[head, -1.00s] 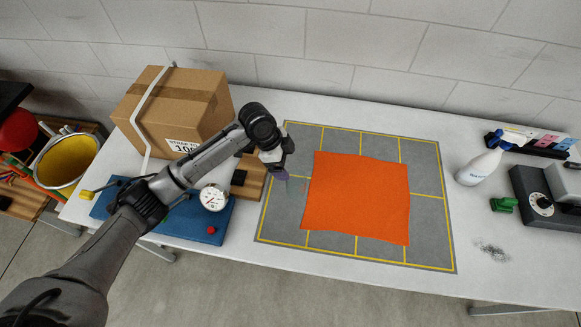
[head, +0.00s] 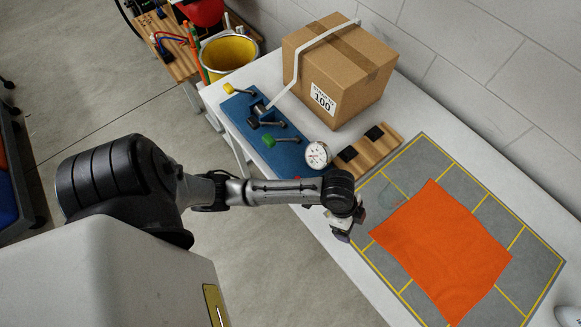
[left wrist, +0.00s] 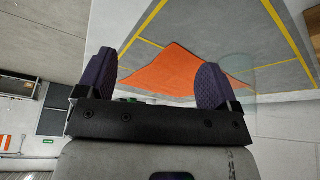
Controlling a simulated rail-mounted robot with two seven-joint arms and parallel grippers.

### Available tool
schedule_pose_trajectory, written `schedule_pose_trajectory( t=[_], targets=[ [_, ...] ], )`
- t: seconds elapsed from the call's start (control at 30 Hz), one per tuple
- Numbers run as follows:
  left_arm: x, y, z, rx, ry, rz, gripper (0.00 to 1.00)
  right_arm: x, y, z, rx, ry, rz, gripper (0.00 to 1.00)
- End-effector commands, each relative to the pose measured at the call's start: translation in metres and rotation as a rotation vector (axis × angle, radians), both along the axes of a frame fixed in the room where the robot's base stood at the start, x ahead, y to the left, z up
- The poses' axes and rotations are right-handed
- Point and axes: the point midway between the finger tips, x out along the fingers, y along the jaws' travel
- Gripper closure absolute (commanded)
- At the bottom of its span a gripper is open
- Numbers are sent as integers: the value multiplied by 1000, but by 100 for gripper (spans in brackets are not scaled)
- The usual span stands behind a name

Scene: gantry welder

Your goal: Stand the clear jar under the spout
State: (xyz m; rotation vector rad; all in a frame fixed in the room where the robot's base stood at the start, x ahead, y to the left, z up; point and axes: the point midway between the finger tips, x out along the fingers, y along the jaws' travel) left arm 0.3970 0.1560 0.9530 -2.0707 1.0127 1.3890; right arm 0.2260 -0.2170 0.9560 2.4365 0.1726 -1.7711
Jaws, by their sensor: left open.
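The clear jar (head: 391,194) is a faint see-through outline on the grey mat, beside the left corner of the orange cloth. A faint clear shape, likely the jar (left wrist: 240,70), shows right of the fingers in the left wrist view. My left gripper (head: 343,235) is over the table's front edge, left of the cloth and apart from the jar. Its purple fingers (left wrist: 157,72) are open with nothing between them. A blue board (head: 285,155) carries yellow, black and green levers and a dial gauge (head: 317,155). I cannot clearly make out a spout. My right gripper is out of view.
The orange cloth (head: 445,252) covers much of the yellow-lined grey mat (head: 545,262). A cardboard box (head: 345,62) with a white strap stands behind the blue board. A wooden block with black pads (head: 372,145) lies between board and mat. A yellow-lined bucket (head: 228,54) stands beyond the table.

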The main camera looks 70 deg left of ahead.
Motion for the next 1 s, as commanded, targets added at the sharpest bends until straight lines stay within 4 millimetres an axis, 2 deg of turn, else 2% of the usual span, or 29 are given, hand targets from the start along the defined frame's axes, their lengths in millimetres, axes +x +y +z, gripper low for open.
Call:
schedule_pose_trajectory(
  t=[0.03,0.2,0.3,0.43,0.63,1.0],
  targets=[
    [-25,-1,-6,-9,12,72,14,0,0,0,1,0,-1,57],
    [-88,16,-10,13,30,342,14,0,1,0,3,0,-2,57],
    [-118,30,-7,38,40,479,14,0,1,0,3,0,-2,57],
    [-147,46,-2,72,46,613,14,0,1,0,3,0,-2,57],
    [-169,60,3,105,49,712,9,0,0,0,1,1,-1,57],
    [-171,61,3,109,48,723,9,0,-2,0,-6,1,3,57]
  ],
)
